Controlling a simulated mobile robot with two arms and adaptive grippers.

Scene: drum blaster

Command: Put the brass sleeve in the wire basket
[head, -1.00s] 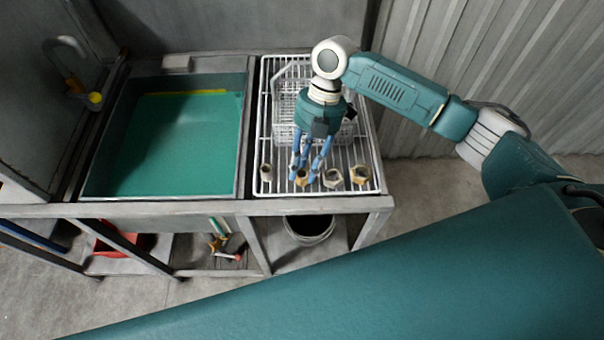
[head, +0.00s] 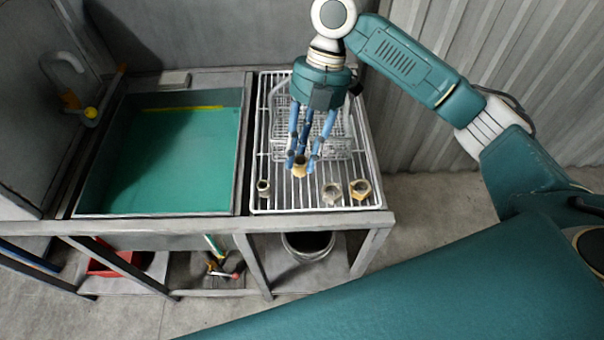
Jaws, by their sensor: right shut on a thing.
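The brass sleeve (head: 299,171) is a small brass-coloured piece with a wider end, in the head view. My right gripper (head: 302,160) points down with its blue fingers shut on it, and it looks raised above the white wire rack (head: 310,203). The wire basket (head: 337,146) stands on the rack just behind the fingers. My right gripper and wrist hide part of the basket. My left gripper is not in view.
On the rack's front stand a small narrow fitting (head: 263,187) at left and two brass-toned fittings (head: 332,191) and (head: 360,189) at right. A sink basin (head: 165,165) with green inside lies to the left. A ribbed wall (head: 460,90) rises at right.

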